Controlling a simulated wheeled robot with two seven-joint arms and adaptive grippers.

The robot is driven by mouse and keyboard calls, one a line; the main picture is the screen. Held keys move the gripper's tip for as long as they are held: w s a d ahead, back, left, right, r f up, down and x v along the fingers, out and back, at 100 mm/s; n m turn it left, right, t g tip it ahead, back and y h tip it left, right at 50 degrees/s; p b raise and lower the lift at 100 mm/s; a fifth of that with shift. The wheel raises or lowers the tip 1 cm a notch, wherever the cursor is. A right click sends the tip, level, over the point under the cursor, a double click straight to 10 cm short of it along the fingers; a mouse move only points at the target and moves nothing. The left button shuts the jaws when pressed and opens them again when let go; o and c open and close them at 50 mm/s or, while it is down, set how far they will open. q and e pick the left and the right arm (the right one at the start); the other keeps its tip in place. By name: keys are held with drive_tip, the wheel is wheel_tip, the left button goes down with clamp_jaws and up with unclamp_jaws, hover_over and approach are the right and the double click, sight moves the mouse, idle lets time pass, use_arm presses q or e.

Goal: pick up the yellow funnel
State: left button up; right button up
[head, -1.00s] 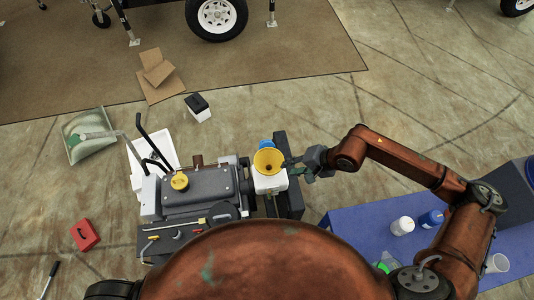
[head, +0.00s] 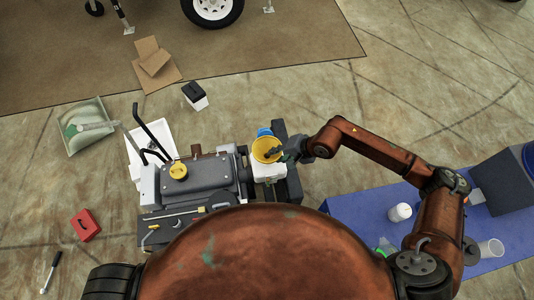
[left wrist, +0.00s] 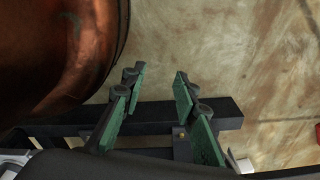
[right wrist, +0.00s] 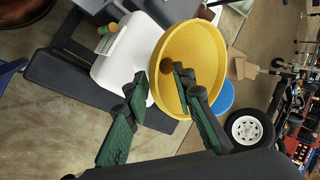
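The yellow funnel (head: 262,146) sits over a white container (head: 268,173), on the right side of the grey engine. My right gripper (head: 277,152) reaches it from the right, with fingers at the funnel's right side. In the right wrist view the wide funnel (right wrist: 186,40) opens toward the camera. There my right gripper (right wrist: 159,75) is open: one finger overlaps the funnel's mouth, the other is just outside its near rim. Whether either touches is unclear. My left gripper (left wrist: 158,75) is open and empty above a dark beam in the left wrist view; the head view does not show it.
The grey engine (head: 203,180) with a yellow cap (head: 178,170) stands left of the funnel. A blue object (head: 264,131) is just behind it. A blue surface (head: 350,232) with a white cup (head: 399,212) lies to the right. Open floor lies beyond.

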clamp_jaws()
drive_tip(key=shift+r, duration=0.15)
idle(0.4)
